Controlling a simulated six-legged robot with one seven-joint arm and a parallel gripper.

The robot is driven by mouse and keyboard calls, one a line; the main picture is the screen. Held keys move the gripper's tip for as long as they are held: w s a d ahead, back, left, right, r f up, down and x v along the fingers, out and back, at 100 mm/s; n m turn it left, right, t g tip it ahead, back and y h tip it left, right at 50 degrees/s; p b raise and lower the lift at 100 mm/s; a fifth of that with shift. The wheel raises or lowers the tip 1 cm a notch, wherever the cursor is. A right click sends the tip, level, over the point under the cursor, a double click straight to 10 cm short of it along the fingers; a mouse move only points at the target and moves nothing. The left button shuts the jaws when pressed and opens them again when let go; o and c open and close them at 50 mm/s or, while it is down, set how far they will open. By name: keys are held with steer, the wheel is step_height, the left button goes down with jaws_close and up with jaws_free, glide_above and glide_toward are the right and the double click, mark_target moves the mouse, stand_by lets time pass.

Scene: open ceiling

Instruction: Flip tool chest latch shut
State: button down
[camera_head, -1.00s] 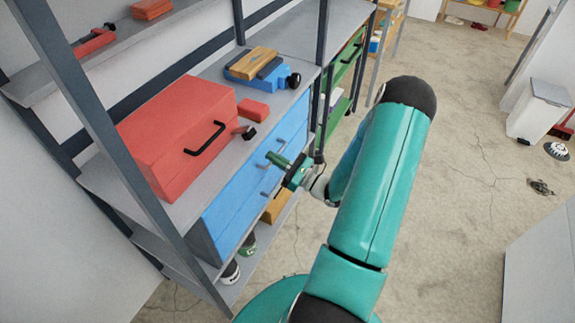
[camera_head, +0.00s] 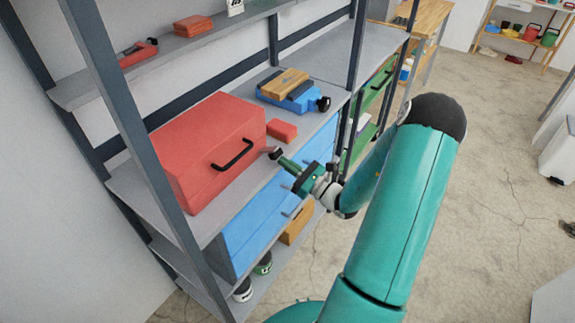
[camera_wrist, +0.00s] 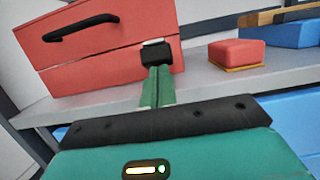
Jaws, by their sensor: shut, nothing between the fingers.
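The red tool chest (camera_head: 205,140) stands on the grey shelf, with a black bar handle (camera_head: 233,155) on its front. It also shows in the wrist view (camera_wrist: 80,45). Its latch (camera_head: 273,152), black with a pale edge, juts out near the chest's right end; in the wrist view the latch (camera_wrist: 156,56) is just beyond my fingertips. My gripper (camera_head: 285,162) is shut and empty, its green fingers (camera_wrist: 158,74) pointing at the latch. In the wrist view the fingertips overlap the latch's lower edge; I cannot tell whether they touch it.
A small red box (camera_head: 282,131) sits on the shelf right of the chest, also in the wrist view (camera_wrist: 236,54). A blue box with a wooden block (camera_head: 285,82) is farther back. Blue drawers (camera_head: 262,222) are under the shelf. A dark shelf post (camera_head: 125,120) stands at left.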

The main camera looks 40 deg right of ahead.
mark_target(277, 150)
steer(key=shift+r+g+h, duration=0.4)
steer(key=shift+r+g, duration=0.7)
steer(key=shift+r, duration=0.15)
steer(key=shift+w+a+r+g+h, duration=0.1)
steer(key=shift+w+r+g+h, duration=0.1)
steer(key=shift+r+g, duration=0.4)
steer(key=shift+w+a+r+g+h, duration=0.1)
steer(key=shift+r+g+h, duration=0.1)
steer(key=shift+r+g, duration=0.35)
steer(key=r+g, duration=0.1)
steer(key=w+r+g+h, duration=0.1)
steer(key=g, duration=0.1)
steer(key=w+r+g, duration=0.1)
steer(key=shift+a, duration=0.25)
steer(key=shift+d+f, duration=0.1)
steer(key=shift+f, duration=0.05)
steer(key=shift+r, duration=0.85)
steer(key=shift+s, duration=0.15)
